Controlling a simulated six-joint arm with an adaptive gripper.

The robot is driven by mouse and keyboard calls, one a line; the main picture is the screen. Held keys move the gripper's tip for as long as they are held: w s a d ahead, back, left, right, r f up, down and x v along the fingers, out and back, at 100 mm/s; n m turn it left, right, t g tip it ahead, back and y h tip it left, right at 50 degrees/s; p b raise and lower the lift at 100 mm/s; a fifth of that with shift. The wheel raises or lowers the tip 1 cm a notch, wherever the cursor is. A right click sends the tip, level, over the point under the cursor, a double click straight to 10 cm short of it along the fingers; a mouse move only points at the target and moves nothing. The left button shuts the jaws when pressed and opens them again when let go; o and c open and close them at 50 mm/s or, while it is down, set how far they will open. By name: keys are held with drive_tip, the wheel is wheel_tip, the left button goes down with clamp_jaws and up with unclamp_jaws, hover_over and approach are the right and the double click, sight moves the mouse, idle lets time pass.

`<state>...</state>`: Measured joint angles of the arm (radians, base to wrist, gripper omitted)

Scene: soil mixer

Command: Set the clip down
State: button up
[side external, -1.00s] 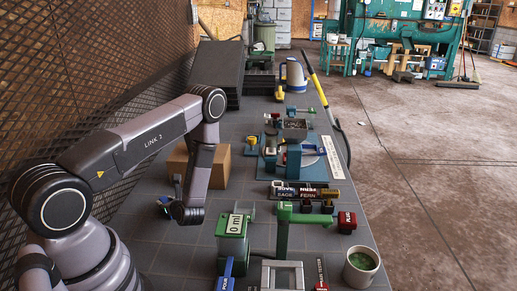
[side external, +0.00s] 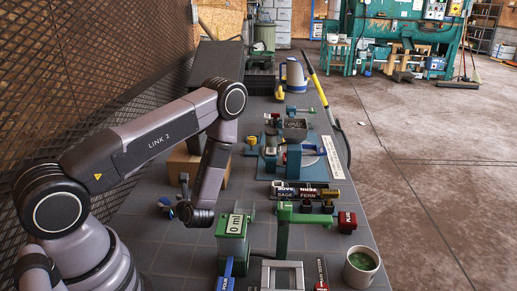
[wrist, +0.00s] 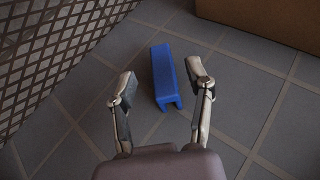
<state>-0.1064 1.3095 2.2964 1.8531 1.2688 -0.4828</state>
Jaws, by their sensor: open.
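The blue clip (wrist: 165,77) is a long channel-shaped piece lying on the grey tiled bench top in the wrist view. It shows small at the left of the bench in the side view (side external: 166,202). My gripper (wrist: 159,86) is open and empty, with one finger on each side of the clip's near end in the picture. Gaps show between the clip and both fingers. In the side view my gripper (side external: 182,193) is just right of the clip, partly hidden by my wrist.
A cardboard box (wrist: 270,18) stands behind the clip. A mesh wall (wrist: 50,50) runs along the left. A green dispenser (side external: 233,235), a green stand (side external: 283,232) and a white cup (side external: 361,266) stand to the right. Bare tiles surround the clip.

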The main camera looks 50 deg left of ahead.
wheel_tip(320, 180, up, 6)
drive_tip(key=shift+a+f, duration=0.15)
drive_tip(key=s+d+r+n+g+h, duration=0.1)
drive_tip(key=s+d+r+n+g, duration=0.1)
drive_tip(key=r+n, duration=0.5)
drive_tip(key=s+d+r+n+g+h, duration=0.15)
drive_tip(key=r+n, duration=0.25)
drive_tip(key=r, duration=0.7)
drive_tip(key=s+d+r+n+t+h, duration=0.3)
drive_tip(key=d+r+t+h, duration=0.1)
drive_tip(key=d, duration=0.4)
drive_tip(key=s+d+r+n+t+h, duration=0.3)
drive_tip(key=d+r+n+t+h, duration=0.1)
drive_tip(key=d+r+h, duration=0.3)
wheel_tip(320, 180, up, 2)
drive_tip(key=shift+s+d+r+t, duration=0.1)
drive_tip(key=shift+s+d+t, duration=0.4)
drive_tip(key=shift+d, duration=0.75)
